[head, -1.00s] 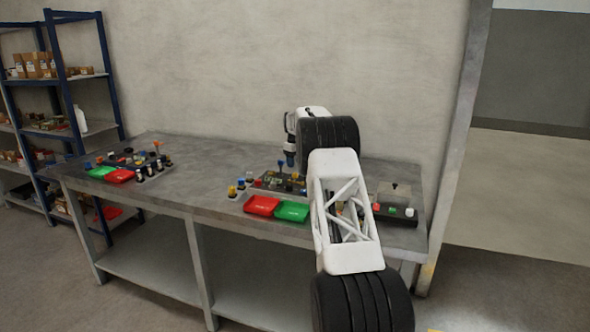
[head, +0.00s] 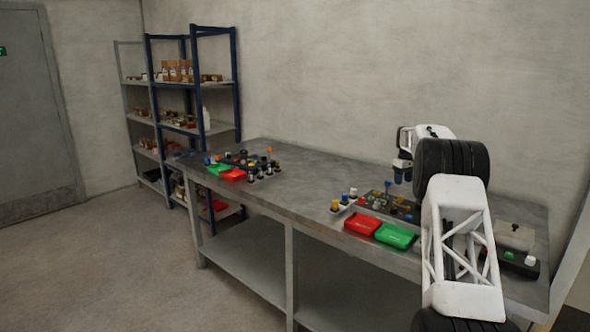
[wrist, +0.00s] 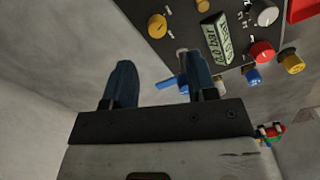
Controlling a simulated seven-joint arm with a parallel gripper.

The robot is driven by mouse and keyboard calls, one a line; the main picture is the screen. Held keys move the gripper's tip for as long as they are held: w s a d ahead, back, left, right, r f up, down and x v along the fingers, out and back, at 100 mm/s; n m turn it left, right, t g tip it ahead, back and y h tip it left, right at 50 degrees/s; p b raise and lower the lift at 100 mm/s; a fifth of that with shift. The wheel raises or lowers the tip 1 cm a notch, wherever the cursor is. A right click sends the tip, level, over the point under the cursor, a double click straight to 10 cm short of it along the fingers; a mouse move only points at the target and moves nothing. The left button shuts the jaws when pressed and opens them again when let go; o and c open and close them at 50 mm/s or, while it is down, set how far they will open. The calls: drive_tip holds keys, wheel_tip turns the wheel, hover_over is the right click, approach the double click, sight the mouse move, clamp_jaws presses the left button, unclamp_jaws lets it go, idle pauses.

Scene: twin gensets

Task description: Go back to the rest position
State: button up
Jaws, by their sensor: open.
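My gripper (wrist: 160,85) shows in the wrist view with its two blue fingers apart and nothing between them. In the head view my gripper (head: 402,172) points down above the right-hand control panel (head: 375,200), apart from it. In the wrist view that dark panel (wrist: 185,30) carries a yellow knob (wrist: 157,26), a red knob (wrist: 262,52), a grey knob and a small display (wrist: 216,40). Blue and yellow knobs sit along its edge. My arm hides part of the bench's right end.
The grey bench (head: 315,170) is bare between the two panel groups. A red tray (head: 362,223) and a green tray (head: 395,236) sit at its front edge. Another panel (head: 245,160) with trays stands at the left end. Shelves (head: 190,125) stand behind left. A black box (head: 517,262) is at right.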

drive_tip(key=s+a+r+m+t, duration=0.1)
drive_tip(key=s+a+r, duration=0.9)
drive_tip(key=s, duration=0.2)
drive_tip(key=s+a+r+m, duration=0.1)
drive_tip(key=s+a+r, duration=0.85)
drive_tip(key=s, duration=0.35)
drive_tip(key=s+a+m, duration=0.1)
drive_tip(key=s+a, duration=0.4)
drive_tip(key=s, duration=0.6)
drive_tip(key=s+a+t, duration=0.1)
drive_tip(key=s+a, duration=0.3)
drive_tip(key=s, duration=0.7)
drive_tip(key=s+a+m, duration=0.1)
drive_tip(key=s+a, duration=0.4)
drive_tip(key=s, duration=0.6)
drive_tip(key=s+a+f, duration=0.2)
drive_tip(key=s+f, duration=0.3)
drive_tip(key=s, duration=0.6)
drive_tip(key=s+a+f, duration=0.2)
drive_tip(key=s+f, duration=0.4)
drive_tip(key=s, duration=0.6)
drive_tip(key=shift+m+t, duration=0.3)
drive_tip(key=shift+m, duration=0.1)
